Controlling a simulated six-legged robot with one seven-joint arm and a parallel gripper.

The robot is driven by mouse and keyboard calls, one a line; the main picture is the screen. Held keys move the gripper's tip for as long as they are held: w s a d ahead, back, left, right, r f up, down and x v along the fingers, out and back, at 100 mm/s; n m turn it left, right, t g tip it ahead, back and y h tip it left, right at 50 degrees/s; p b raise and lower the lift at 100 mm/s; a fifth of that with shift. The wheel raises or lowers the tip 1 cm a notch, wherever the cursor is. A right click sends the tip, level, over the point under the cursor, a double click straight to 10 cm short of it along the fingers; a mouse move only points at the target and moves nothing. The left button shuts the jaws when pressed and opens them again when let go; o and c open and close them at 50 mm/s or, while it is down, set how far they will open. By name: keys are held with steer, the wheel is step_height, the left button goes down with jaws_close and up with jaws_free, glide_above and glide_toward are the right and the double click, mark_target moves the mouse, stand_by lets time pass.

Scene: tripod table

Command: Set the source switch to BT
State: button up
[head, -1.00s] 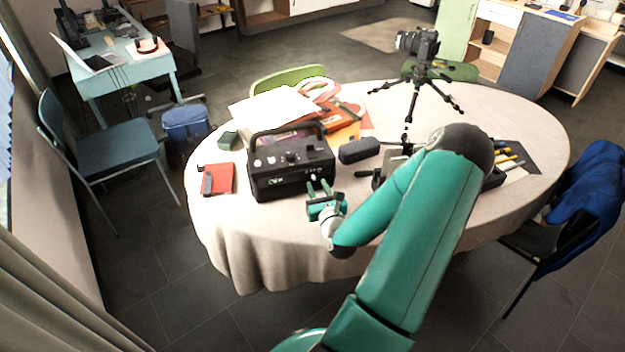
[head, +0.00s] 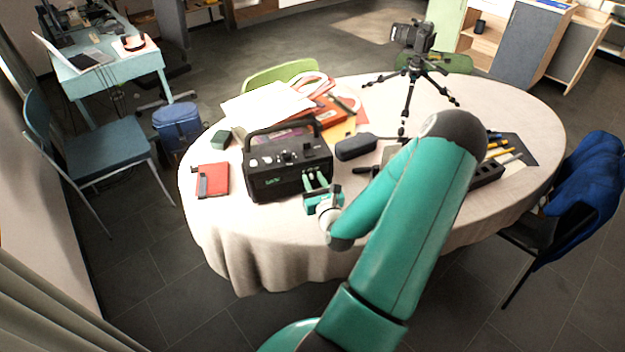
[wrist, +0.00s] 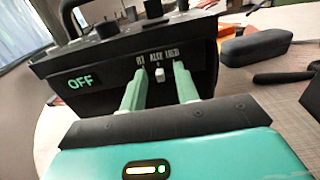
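The black radio-like box (head: 262,184) with a carry handle stands near the table's front left edge. In the head view my gripper (head: 317,181) is at the right part of the box's front.
A red notebook (head: 213,180) lies left of the box, papers (head: 262,104) behind it. A dark case (head: 355,147) lies to its right, also in the wrist view (wrist: 255,50). A camera on a tripod (head: 410,75) stands farther back. Knobs (wrist: 105,30) stand on the box's top.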

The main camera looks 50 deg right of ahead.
jaws_close()
steer(key=shift+w+a, duration=0.75)
steer(key=shift+a, duration=0.25)
jaws_free()
steer(key=shift+s+a, duration=0.1)
steer(key=shift+s, duration=0.05)
